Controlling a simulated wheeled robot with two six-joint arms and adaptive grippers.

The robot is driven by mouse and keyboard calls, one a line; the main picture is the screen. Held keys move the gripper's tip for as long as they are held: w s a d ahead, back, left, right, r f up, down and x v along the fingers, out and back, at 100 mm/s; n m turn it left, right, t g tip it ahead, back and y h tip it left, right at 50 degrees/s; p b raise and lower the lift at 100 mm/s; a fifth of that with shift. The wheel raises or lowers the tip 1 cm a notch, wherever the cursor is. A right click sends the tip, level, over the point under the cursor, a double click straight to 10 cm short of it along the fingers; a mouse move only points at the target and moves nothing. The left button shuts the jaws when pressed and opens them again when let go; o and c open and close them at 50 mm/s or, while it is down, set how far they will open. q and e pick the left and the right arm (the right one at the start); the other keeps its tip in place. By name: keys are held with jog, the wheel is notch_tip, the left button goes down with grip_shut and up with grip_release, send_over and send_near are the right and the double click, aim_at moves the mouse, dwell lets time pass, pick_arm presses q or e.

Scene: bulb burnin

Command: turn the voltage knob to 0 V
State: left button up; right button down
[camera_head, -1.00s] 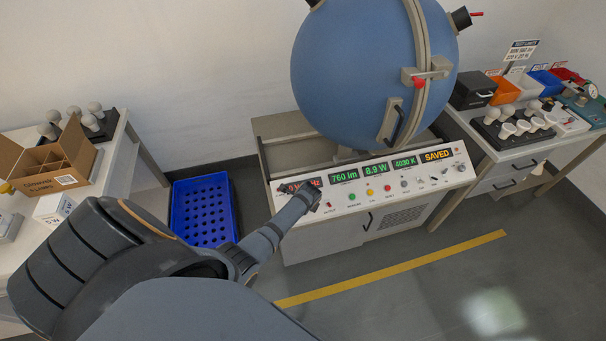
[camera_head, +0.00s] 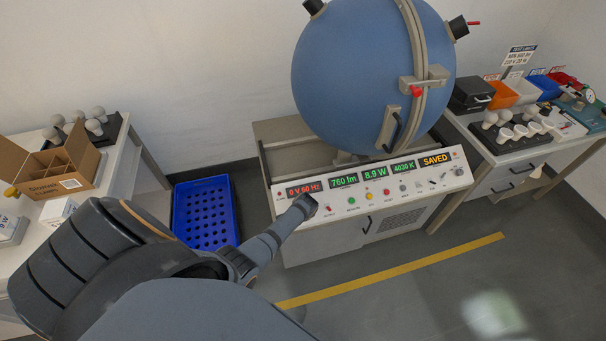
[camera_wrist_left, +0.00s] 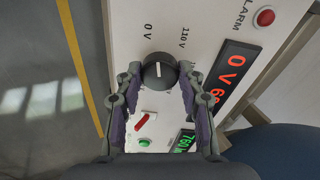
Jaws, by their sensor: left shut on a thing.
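The voltage knob (camera_wrist_left: 158,72) is a round black dial on the white front panel, seen in the left wrist view. Its white mark points up the picture, close to the printed "0 V" label (camera_wrist_left: 148,31); "110 V" stands to its right. The red display (camera_wrist_left: 232,77) starts with 0 V, and in the head view the red display (camera_head: 304,188) appears to read 0 V 60 Hz. My left gripper (camera_wrist_left: 159,78) is shut on the knob, one finger on each side. In the head view my left gripper (camera_head: 306,204) hides the knob. My right gripper is not in view.
The panel (camera_head: 410,190) carries several small buttons and switches right of my gripper, including a red rocker switch (camera_wrist_left: 142,122) near the fingers. The blue sphere (camera_head: 350,80) rises behind it. A blue crate (camera_head: 204,243) stands on the floor left.

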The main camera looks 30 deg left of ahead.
pick_arm(q)
jog(key=shift+n, duration=1.5)
jog(key=o, duration=1.2)
jog(key=v, duration=1.2)
jog(key=shift+s+d+f, duration=0.1)
jog(key=shift+s, duration=0.1)
